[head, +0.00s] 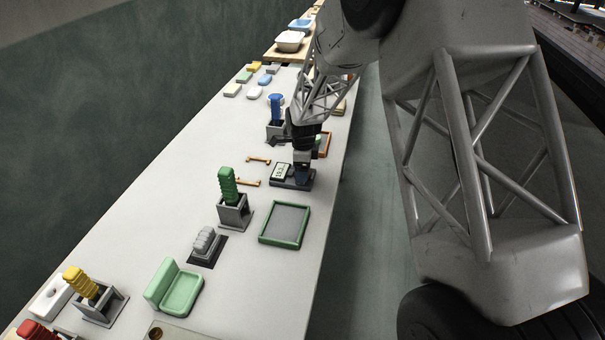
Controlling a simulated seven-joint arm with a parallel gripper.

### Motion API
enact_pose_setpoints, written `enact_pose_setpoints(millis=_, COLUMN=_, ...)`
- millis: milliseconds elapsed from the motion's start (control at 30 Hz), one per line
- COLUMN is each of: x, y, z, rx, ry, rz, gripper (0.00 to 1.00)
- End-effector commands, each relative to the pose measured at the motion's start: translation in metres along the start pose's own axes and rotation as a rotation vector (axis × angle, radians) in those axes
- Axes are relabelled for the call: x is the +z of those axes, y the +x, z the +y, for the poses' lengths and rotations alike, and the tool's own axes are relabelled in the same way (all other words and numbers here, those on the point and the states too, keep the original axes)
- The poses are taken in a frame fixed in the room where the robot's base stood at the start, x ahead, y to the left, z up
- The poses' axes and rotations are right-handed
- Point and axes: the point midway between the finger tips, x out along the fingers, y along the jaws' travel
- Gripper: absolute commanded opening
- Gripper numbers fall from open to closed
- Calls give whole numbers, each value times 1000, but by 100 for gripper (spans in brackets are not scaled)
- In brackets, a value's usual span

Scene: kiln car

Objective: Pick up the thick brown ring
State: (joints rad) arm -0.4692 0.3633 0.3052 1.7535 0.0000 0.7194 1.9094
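I cannot clearly make out a thick brown ring. A small brown round shape (156,332) shows on a tan piece cut off at the bottom edge; I cannot tell whether it is a ring. My gripper (302,180) is far up the table, pointing down over a dark grey base (290,184). A small pale block with green marks (282,171) sits on that base, just left of my gripper. The fingers are dark and small, so their opening and anything between them cannot be made out.
Two orange-brown brackets (248,182) lie left of my gripper. A green-rimmed tray (285,224), a green block in a grey stand (233,205) and a green seat-shaped piece (174,288) stand nearer. A blue-topped stand (275,118) is behind. The near right table (260,290) is clear.

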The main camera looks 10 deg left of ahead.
Motion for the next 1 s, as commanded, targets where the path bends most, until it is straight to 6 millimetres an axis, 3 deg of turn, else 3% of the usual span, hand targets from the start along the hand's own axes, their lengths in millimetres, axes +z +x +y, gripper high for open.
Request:
enact_pose_setpoints(millis=633, x=0, y=6, z=0, rx=0, ry=0, rz=0, gripper=85)
enact_pose_setpoints(millis=1000, x=0, y=6, z=0, rx=0, ry=0, rz=0, gripper=30)
